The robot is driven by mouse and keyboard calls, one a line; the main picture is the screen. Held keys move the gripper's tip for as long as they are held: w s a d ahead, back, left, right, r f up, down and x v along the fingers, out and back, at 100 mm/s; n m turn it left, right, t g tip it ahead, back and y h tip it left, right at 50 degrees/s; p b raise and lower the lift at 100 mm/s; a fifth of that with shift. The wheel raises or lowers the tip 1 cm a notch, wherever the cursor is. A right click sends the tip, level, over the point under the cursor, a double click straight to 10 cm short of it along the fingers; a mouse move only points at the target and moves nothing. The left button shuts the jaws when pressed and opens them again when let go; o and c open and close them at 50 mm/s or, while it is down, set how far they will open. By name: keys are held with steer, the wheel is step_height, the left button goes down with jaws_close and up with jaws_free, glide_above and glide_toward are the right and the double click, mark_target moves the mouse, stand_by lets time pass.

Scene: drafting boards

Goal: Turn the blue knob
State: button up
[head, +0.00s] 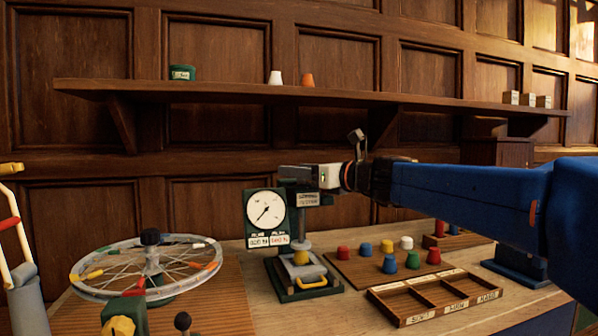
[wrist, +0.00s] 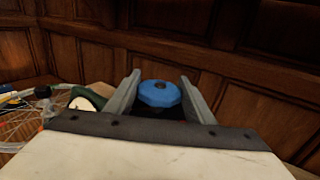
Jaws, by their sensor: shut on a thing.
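The blue knob (wrist: 160,93) is a round blue disc with a dark hole in its middle. In the wrist view it sits between the fingertips of my gripper (wrist: 160,84), which is shut on it. In the head view my gripper (head: 298,176) is at the top of the testing device (head: 306,194), and the knob is hidden there. The device has a white dial gauge (head: 264,214) on its left, a yellow ball below its head and a dark green base with a yellow handle (head: 312,282).
A spoked wheel (head: 85,285) lies left of the device. Several coloured caps stand on a wooden board (head: 352,277) to the right, behind a compartment tray (head: 400,317). A wall shelf (head: 220,92) runs above, behind my arm.

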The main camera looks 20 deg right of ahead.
steer(key=shift+m+t+h, duration=0.8)
steer(key=shift+m+h, duration=0.7)
steer(key=shift+h, duration=0.7)
steer(key=shift+d+m+h, duration=0.1)
steer(key=shift+m+h, duration=0.2)
steer(key=shift+h, duration=0.2)
steer(key=o, duration=1.1)
steer(key=shift+c, duration=0.2)
steer(key=s+d, duration=0.3)
steer(key=s, duration=1.4)
steer(key=shift+d, duration=0.2)
